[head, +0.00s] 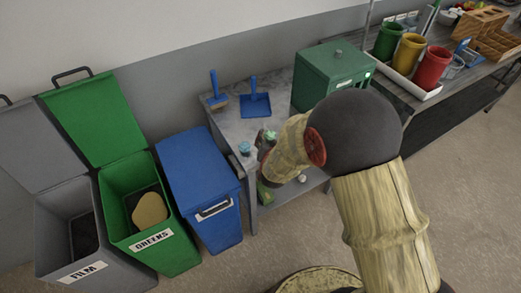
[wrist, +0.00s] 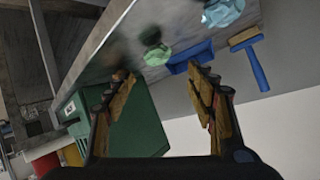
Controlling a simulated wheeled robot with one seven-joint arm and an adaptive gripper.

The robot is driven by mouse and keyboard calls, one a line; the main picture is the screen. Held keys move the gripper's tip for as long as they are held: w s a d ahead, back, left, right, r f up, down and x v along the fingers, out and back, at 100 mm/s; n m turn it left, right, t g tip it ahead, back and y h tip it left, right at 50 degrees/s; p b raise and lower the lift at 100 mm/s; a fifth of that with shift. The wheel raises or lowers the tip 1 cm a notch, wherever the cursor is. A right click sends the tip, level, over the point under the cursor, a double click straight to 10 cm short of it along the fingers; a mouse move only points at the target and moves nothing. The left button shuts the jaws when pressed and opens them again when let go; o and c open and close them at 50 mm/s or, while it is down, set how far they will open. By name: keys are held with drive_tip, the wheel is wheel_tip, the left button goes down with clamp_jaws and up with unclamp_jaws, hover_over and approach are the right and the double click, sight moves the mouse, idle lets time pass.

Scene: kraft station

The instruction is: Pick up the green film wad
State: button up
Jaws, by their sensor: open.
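The green film wad (wrist: 157,54) is a small crumpled pale green lump on the grey metal table. In the wrist view it lies just beyond my fingertips, roughly midway between them. In the head view it shows as a small green spot (head: 270,135) beside my wrist, partly hidden by my arm. My gripper (wrist: 163,75) is open, with one finger on each side and nothing between the fingers. Contact with the wad cannot be made out.
A pale blue wad (head: 245,147) lies left of the green one. A blue dustpan (head: 256,104) and brush (head: 215,88) are behind. A dark green box (head: 333,72) stands at right. Blue (head: 200,180), green (head: 150,215) and grey (head: 72,240) bins stand left of the table.

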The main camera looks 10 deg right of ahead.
sight(271, 135)
drive_tip(key=shift+f, duration=0.4)
drive_tip(key=shift+w+f, duration=0.15)
drive_tip(key=shift+f, duration=0.05)
drive_tip(key=b+x, duration=0.1)
drive_tip(key=x, duration=0.1)
drive_tip(key=b+x, duration=0.1)
drive_tip(key=x, duration=0.1)
drive_tip(key=b+x, duration=0.1)
drive_tip(key=x, duration=0.1)
drive_tip(key=shift+d, duration=0.3)
drive_tip(key=shift+w+f, duration=0.15)
drive_tip(key=shift+w, duration=0.3)
drive_tip(key=shift+c, duration=1.1)
drive_tip(key=c, duration=0.4)
drive_tip(key=shift+c, duration=0.5)
